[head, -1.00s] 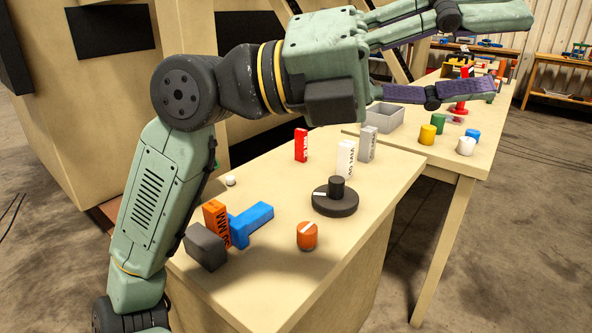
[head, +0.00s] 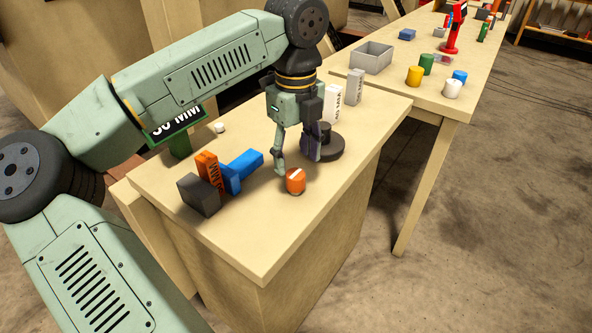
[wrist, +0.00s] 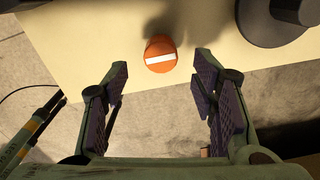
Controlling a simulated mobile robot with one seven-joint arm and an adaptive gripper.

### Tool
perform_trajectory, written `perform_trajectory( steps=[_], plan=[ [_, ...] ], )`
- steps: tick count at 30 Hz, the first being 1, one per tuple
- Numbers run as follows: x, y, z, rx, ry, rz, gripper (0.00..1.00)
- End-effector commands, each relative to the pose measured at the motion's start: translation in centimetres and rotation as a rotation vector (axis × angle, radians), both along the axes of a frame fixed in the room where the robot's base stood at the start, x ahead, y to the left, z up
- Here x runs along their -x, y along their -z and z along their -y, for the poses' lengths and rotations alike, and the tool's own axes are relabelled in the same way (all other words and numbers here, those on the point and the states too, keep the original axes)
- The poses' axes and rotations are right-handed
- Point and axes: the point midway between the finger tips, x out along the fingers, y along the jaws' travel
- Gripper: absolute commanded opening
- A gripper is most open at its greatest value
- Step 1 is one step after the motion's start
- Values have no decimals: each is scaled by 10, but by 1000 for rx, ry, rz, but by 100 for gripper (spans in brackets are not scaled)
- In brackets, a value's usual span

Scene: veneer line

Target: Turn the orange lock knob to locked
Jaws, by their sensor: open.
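The orange lock knob (head: 295,181) is a short cylinder with a white stripe on top, standing near the front right edge of the near table. In the wrist view the knob (wrist: 160,54) lies ahead of the fingertips, centred between them, with its stripe running roughly left to right. My gripper (head: 297,166) points down just behind the knob in the head view. In the wrist view my gripper (wrist: 158,72) has its two fingers wide apart and nothing between the pads. The fingers do not appear to touch the knob.
A black round base with a knob (head: 328,148) stands close behind my gripper. A blue T-shaped piece (head: 243,168), an orange block (head: 207,165) and a dark grey block (head: 198,195) lie to the left. White and grey blocks stand behind. The table front is clear.

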Motion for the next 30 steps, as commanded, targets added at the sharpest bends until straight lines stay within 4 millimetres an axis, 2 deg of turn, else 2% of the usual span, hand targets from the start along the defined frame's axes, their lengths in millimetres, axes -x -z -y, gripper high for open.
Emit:
perform_trajectory(
  steps=[6, 12, 21, 30],
  plan=[
    [0, 36, 0, 2, 2, -2, 52],
    [0, 53, 1, 3, 3, 0, 52],
    [0, 55, 1, 2, 2, 1, 52],
    [0, 55, 1, 2, 2, 1, 32]
  ],
)
